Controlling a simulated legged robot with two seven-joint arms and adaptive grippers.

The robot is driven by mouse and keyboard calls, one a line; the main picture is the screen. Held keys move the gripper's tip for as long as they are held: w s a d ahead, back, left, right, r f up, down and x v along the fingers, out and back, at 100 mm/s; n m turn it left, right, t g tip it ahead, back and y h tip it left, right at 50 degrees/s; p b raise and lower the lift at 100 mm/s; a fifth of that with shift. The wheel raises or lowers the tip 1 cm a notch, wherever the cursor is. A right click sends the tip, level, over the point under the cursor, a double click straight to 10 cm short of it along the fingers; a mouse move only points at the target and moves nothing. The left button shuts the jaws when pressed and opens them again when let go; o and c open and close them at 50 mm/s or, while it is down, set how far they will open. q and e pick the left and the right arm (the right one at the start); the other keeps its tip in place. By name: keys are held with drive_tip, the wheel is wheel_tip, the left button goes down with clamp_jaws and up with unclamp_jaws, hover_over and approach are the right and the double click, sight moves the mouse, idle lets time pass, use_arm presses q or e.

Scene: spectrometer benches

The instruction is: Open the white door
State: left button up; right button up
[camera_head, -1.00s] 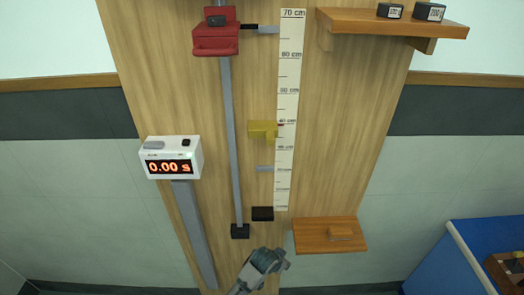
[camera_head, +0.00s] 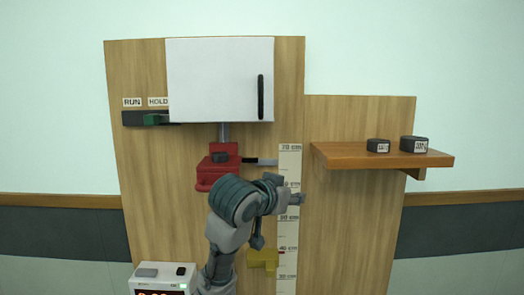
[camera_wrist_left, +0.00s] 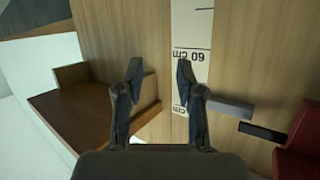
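The white door (camera_head: 215,80) is a flat panel at the top of the wooden board in the head view. It looks shut. Its black upright handle (camera_head: 261,97) is near its right edge. My left gripper (camera_head: 297,199) is below and right of the handle, in front of the ruler, well apart from the door. The left wrist view shows its two fingers (camera_wrist_left: 160,75) spread, with nothing between them but the board and ruler behind. The door is not seen in that view. My right gripper is not in view.
A red clamp block (camera_head: 215,168) sits on a rod below the door. A RUN/HOLD slider with a green knob (camera_head: 152,119) is left of the door's lower edge. A wooden shelf (camera_head: 380,157) with two dark weights stands out at right. The ruler (camera_head: 290,155) runs down the board.

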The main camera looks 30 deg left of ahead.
use_arm(q)
drive_tip(key=s+a+r+t, duration=0.2)
drive_tip(key=s+a+r, duration=0.1)
drive_tip(key=s+r, duration=0.95)
drive_tip(key=n+t, duration=0.1)
drive_tip(key=t, duration=0.1)
approach(259, 94)
drive_tip(key=w+p, duration=0.6)
drive_tip(key=w, duration=0.4)
drive_tip(key=shift+w+d+r, duration=0.1)
drive_tip(key=shift+w+r, duration=0.05)
drive_tip(key=shift+w, duration=0.25)
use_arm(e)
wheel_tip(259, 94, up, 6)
use_arm(q)
drive_tip(key=shift+s, duration=0.1)
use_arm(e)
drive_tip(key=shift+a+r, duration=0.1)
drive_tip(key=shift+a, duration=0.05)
use_arm(q)
clamp_jaws()
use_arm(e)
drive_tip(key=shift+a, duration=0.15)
